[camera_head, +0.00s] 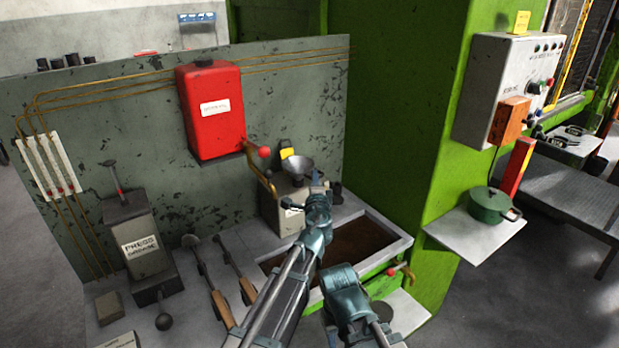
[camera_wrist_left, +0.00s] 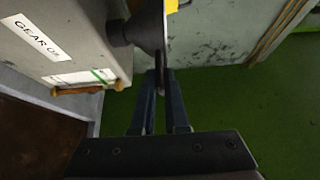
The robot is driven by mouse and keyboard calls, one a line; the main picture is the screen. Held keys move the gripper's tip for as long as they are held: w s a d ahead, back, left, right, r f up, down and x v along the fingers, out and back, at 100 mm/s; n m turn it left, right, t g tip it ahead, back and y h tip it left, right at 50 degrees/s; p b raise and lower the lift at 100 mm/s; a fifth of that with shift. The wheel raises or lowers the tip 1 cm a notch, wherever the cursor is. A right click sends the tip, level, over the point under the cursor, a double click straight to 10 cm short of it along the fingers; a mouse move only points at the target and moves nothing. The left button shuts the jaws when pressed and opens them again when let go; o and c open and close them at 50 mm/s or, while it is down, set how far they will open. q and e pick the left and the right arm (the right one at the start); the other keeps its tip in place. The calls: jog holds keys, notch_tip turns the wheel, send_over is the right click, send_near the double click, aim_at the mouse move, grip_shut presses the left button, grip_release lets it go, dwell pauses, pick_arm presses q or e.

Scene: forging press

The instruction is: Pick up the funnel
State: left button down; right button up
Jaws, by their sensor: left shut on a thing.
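The grey metal funnel (camera_head: 298,164) sits on top of the gear oil box (camera_head: 287,203), its wide mouth facing up. In the left wrist view the funnel's dark cone (camera_wrist_left: 139,27) shows side-on at the top, beside the pale box (camera_wrist_left: 75,35) marked with a "GEAR OI" label. My left gripper (camera_head: 318,182) reaches in at the funnel's right side. In the left wrist view its two fingers (camera_wrist_left: 160,78) are shut on the funnel's rim. The funnel still appears at the box top.
A brown-floored tray (camera_head: 402,245) lies just in front of the box. A red tank (camera_head: 211,110) hangs on the panel, with a red-knobbed lever (camera_head: 264,153) near the funnel. The green press wall (camera_head: 405,100) stands to the right. A green pot (camera_head: 490,205) sits on a shelf.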

pick_arm(q)
jog(key=shift+r, duration=0.1)
pick_arm(e)
jog(key=shift+r, duration=0.1)
pick_arm(q)
notch_tip(320, 180, up, 18)
jog(key=p, duration=1.8)
pick_arm(e)
notch_tip(320, 180, up, 18)
pick_arm(q)
notch_tip(320, 180, up, 3)
jog(key=p, duration=0.3)
pick_arm(e)
notch_tip(320, 180, up, 3)
jog(key=shift+f, duration=0.1)
